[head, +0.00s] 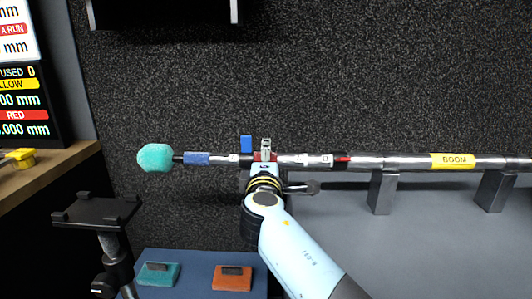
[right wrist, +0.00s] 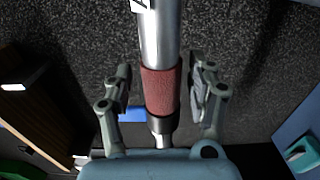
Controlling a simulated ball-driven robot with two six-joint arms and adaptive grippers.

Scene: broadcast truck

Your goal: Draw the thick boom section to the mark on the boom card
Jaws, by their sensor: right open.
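The boom pole (head: 400,162) lies level across the head view, thicker to the right, with a yellow BOOM label (head: 453,160) and a teal foam tip (head: 155,157) at its left end. It carries a blue grip (head: 197,158), a dark red grip and a black-and-red collar (head: 342,161). My right gripper (head: 266,152) is at the dark red grip. In the right wrist view its open fingers (right wrist: 160,88) stand on either side of this grip (right wrist: 160,92), with gaps visible. My left gripper is out of view.
Grey supports (head: 383,190) hold the pole at the right. A panel with mm readings (head: 22,100) stands at the left above a wooden desk (head: 50,175). A black stand (head: 97,210) is in front. Teal (head: 158,274) and orange (head: 232,278) pads lie on a blue surface below.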

